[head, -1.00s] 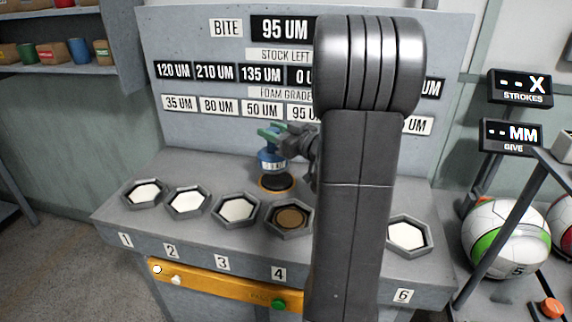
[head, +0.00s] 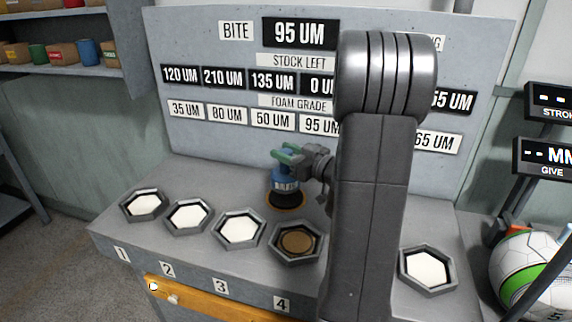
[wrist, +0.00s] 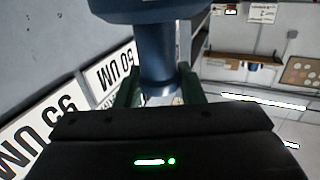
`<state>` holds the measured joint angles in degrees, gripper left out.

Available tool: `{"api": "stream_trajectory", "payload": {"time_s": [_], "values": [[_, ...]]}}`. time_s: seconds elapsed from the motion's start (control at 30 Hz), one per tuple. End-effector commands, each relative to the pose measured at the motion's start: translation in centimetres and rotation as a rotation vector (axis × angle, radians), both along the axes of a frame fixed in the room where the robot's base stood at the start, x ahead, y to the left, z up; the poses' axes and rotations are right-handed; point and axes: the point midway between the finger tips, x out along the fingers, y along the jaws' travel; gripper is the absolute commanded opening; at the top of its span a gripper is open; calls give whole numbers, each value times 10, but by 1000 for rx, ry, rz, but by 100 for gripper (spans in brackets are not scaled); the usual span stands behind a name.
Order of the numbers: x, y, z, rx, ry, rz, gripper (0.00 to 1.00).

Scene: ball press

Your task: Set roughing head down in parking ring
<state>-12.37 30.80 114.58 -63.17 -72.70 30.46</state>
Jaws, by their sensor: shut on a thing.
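The roughing head (head: 285,184) is a blue body with a pale label band and a dark underside. It stands upright over the orange-rimmed parking ring (head: 302,206) on the bench's upper surface. I cannot tell whether its underside touches the ring or hangs just above it. My gripper (head: 288,154), with green fingers, is shut on the head's narrow neck. In the wrist view, the green fingers of my gripper (wrist: 159,86) stand either side of the blue neck of the roughing head (wrist: 157,65). The ring is not visible there.
A row of hexagonal trays lines the bench front, most with white pads and one with a brown pad (head: 297,242). A sign panel (head: 215,50) stands behind. My arm hides part of the bench to the right. A ball (head: 530,265) sits at far right.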

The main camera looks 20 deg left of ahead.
Motion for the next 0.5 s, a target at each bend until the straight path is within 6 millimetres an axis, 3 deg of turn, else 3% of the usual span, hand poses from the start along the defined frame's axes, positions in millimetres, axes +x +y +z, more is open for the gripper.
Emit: {"api": "stream_trajectory", "payload": {"time_s": [0.23,0.5], "values": [[0,0,-29,2,0,0,0],[0,0,-30,2,-3,-1,0]]}}
